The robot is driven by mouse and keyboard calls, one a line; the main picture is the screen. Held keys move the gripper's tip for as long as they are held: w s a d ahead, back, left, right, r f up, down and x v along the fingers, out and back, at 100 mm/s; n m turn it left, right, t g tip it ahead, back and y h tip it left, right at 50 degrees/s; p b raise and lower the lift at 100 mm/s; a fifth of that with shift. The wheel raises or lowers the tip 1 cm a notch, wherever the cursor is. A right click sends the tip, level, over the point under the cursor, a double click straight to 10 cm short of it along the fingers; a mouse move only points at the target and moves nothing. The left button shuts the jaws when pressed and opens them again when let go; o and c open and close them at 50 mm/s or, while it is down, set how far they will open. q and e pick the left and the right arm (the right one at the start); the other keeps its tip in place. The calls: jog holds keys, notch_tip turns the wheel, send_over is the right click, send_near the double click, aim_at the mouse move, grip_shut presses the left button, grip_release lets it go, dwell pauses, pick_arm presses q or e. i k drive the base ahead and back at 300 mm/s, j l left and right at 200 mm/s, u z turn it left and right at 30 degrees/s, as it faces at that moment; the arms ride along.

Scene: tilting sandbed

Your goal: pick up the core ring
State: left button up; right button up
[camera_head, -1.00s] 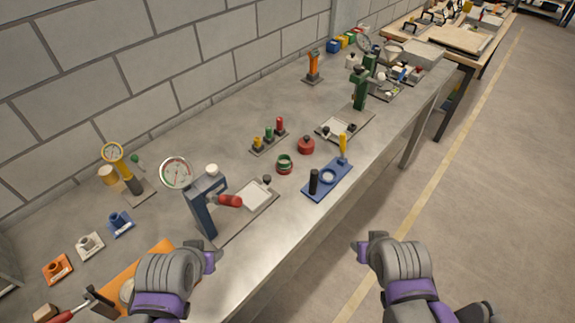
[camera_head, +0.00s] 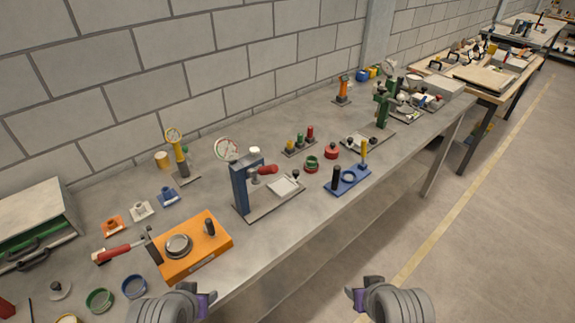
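Several ring-shaped things lie on the grey bench, and I cannot tell which is the core ring. A green ring (camera_head: 99,300) and a blue ring (camera_head: 133,287) lie at the bench's lower left. A blue plate with a ring-shaped seat (camera_head: 348,177) lies near the front edge. My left gripper (camera_head: 206,304) is at the bottom, right of the blue ring and apart from it. My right gripper (camera_head: 354,298) is over the floor in front of the bench. Neither visibly holds anything; their finger gaps are unclear.
An orange fixture (camera_head: 211,244) with a round metal seat and a blue press (camera_head: 241,188) with a dial stand on the bench (camera_head: 290,227). A grey box (camera_head: 40,215) is at far left. A brick wall runs behind; open floor (camera_head: 470,245) lies right.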

aim_at(311, 162)
jog(key=i+l+u, duration=0.1)
jog(key=u, duration=3.35)
jog(key=k+l, duration=0.9)
jog(key=k, duration=0.25)
jog(key=k+l, duration=0.9)
jog(key=k, duration=0.2)
jog(key=k+l+u, duration=0.1)
jog(key=k+l, duration=0.35)
jog(key=k, duration=0.1)
